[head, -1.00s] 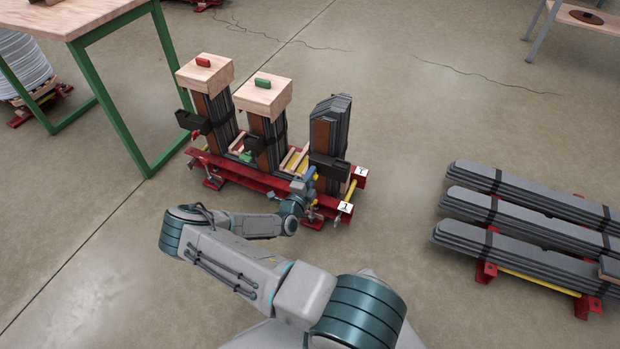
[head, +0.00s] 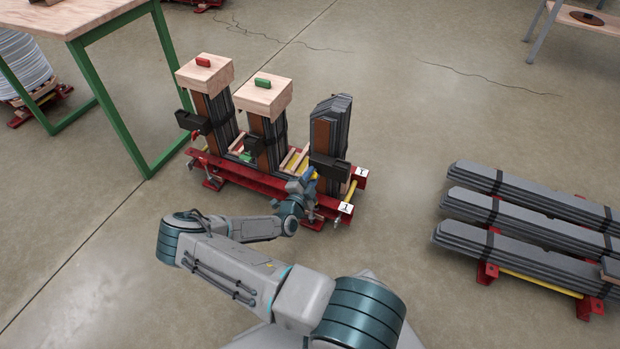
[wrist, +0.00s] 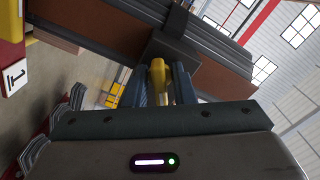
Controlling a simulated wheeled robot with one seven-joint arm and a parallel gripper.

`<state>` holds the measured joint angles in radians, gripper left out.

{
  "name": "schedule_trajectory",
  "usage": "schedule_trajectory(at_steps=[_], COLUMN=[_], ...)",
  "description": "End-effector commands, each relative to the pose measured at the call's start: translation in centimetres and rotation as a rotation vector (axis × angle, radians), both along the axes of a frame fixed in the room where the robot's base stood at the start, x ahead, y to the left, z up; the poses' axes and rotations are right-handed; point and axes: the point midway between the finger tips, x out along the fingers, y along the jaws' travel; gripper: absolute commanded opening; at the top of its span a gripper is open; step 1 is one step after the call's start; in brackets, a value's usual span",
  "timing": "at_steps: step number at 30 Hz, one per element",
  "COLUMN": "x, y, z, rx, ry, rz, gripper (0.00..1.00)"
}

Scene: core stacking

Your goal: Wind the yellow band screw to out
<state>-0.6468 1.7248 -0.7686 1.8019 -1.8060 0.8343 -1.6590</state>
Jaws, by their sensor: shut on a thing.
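The yellow band screw (wrist: 158,74) shows in the wrist view as a yellow handle at the black clamp block (wrist: 172,48). My gripper (wrist: 160,88) is shut on the yellow screw, with one blue-grey finger on each side of it. In the head view my gripper (head: 302,184) is at the lower front of the rightmost upright stack (head: 332,128), the one with no wooden cap. That stack's black band block (head: 328,167) is just above my gripper. The screw itself is mostly hidden there by my gripper.
Two other stacks with wooden caps (head: 263,95) (head: 204,72) stand to the left on the same red frame (head: 250,180). A green-legged table (head: 112,110) is at the left. Bundled grey sheets (head: 525,200) lie on red supports at the right. The floor between is clear.

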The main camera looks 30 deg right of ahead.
Motion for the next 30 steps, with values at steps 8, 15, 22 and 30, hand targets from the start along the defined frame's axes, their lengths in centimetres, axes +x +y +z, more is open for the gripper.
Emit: schedule_trajectory(at_steps=[8,15,22,30], x=[-0.32,-0.29,-0.30,-0.31], y=[-0.44,-0.45,-0.48,-0.48], z=[-0.14,-0.03,0.04,-0.10], rx=[-0.106,-0.244,-0.258,-0.324], ry=[0.137,0.315,0.334,0.419], rz=[-0.010,-0.010,-0.011,-0.011], gripper=[0.00,0.00,0.00,0.00])
